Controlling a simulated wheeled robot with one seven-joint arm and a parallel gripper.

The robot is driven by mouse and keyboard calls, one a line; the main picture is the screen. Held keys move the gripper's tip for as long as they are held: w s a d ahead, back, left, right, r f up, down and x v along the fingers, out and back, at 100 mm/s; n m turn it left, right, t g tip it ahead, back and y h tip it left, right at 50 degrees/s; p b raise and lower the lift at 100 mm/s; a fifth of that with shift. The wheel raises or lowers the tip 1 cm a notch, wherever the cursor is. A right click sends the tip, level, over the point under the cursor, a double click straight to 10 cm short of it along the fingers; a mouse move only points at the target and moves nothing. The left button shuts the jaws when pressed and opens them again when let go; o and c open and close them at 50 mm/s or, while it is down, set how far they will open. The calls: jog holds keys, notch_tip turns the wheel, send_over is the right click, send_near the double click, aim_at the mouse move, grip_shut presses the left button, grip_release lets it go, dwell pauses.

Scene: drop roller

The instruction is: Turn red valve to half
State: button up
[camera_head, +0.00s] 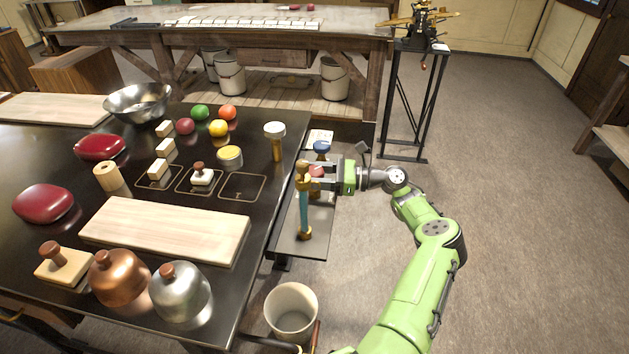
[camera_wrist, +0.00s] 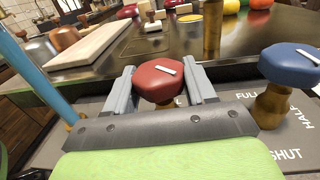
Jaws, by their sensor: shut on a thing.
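The red valve (camera_wrist: 160,82) has a red faceted knob with a white pointer mark on top. In the wrist view it sits between the two fingers of my gripper (camera_wrist: 161,92), which is shut on it. The white pointer slants slightly, toward the right of the picture. My gripper hides most of the valve's base and its printed labels. In the head view the red knob (camera_head: 316,171) shows small between the fingers of my gripper (camera_head: 318,176), at the side panel beside the dark table.
A blue valve (camera_wrist: 291,66) stands to the right, with FULL, HALF and SHUT printed near it. A blue-and-brass upright lever (camera_head: 304,205) stands close to my gripper. The dark table (camera_head: 225,255) holds boards, fruit and bells. A pale bucket (camera_head: 291,312) stands below.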

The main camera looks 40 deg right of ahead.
jog(key=shift+f+n+g+y+b, duration=0.15)
jog(key=shift+n+g+y+b, duration=1.35)
jog(key=shift+g, duration=0.4)
jog(key=shift+n+g+y, duration=0.4)
jog(key=o, duration=1)
jog(key=shift+c, duration=0.2)
